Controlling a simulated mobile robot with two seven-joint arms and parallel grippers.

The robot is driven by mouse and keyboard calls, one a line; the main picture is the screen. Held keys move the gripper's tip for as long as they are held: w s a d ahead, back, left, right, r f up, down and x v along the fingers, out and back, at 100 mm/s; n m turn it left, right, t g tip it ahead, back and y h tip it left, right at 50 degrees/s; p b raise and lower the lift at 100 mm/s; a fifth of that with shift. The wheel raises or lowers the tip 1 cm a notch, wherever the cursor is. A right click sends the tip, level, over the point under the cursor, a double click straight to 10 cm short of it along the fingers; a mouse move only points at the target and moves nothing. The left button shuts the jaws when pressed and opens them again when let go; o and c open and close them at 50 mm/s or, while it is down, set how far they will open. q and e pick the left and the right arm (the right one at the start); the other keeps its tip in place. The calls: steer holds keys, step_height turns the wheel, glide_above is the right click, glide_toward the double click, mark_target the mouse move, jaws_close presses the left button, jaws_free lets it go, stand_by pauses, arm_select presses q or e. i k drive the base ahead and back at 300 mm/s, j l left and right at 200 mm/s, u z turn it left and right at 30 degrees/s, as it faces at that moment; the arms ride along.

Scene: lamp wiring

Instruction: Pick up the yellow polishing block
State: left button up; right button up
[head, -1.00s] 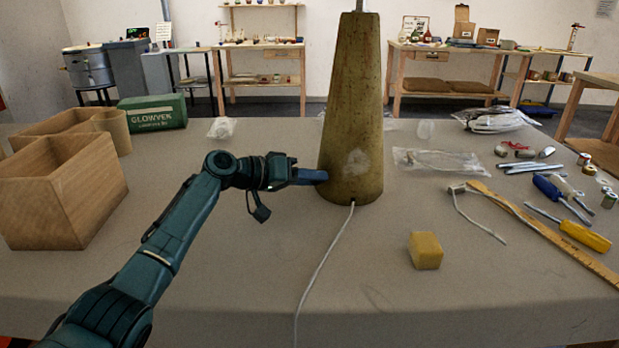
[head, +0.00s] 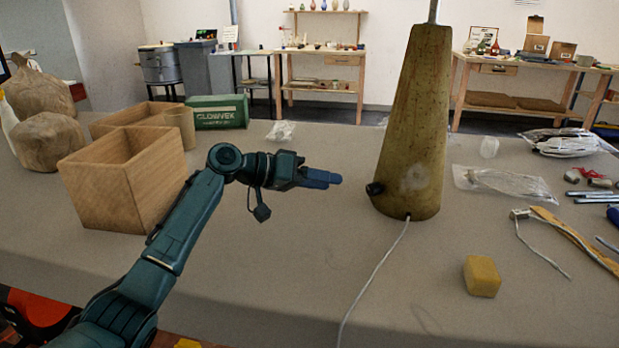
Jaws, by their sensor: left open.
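The yellow polishing block (head: 482,276) lies on the grey table at the right, in front of the lamp body, with nothing touching it. My left gripper (head: 338,179) is open and points right, above the table. It is apart from the lamp body and well to the left of the block. The tall tapered lamp body (head: 415,120) stands upright, with a small dark knob (head: 375,189) low on its left side. A white cord (head: 376,270) runs from its base toward the front edge. My right gripper is not in the picture.
A wooden compartment box (head: 120,185) and a green box (head: 217,111) stand at the left. A clear bag (head: 500,183), a wooden ruler (head: 575,238) and metal cylinders lie to the right. The table (head: 290,255) is clear at front centre.

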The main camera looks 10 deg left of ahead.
mark_target(482, 277)
steer(key=k, duration=1)
